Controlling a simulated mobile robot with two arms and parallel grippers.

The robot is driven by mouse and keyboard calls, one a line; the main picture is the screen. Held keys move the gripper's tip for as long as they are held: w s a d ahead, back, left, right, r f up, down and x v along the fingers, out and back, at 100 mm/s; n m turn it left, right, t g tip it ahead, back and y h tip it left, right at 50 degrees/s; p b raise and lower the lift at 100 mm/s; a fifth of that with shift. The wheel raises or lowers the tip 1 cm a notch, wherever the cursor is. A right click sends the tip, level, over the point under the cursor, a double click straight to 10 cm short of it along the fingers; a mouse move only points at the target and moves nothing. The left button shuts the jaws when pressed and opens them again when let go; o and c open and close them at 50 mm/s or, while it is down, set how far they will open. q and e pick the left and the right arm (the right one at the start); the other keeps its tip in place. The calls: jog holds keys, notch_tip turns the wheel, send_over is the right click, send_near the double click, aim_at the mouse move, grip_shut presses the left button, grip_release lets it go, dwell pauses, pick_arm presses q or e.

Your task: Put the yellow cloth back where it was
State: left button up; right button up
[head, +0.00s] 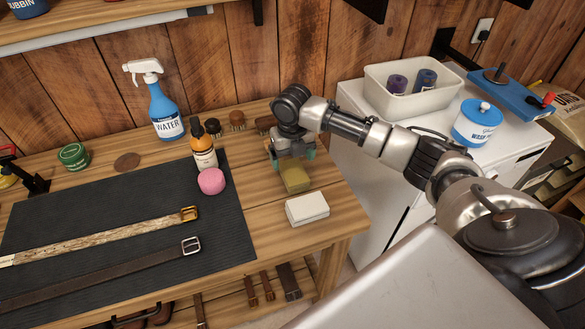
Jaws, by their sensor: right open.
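The yellow cloth (295,179) is a small folded olive-yellow block near the right end of the wooden table (343,205). It appears to rest on the tabletop, clear of the dark mat. My right gripper (291,154) points down at the cloth's far end, its fingers apart. The gripper hides that far end, and I cannot tell whether the fingers touch the cloth. My left gripper is not in view.
A white block (307,209) lies just in front of the cloth. A pink sponge (211,181), an amber bottle (204,153) and two belts (110,268) are on the dark mat (190,275). A white cabinet (350,150) adjoins the table at right.

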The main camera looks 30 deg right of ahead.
aim_at(293, 170)
notch_tip(293, 170, up, 7)
dwell(0.3)
jog(key=shift+f, duration=0.15)
dwell(0.3)
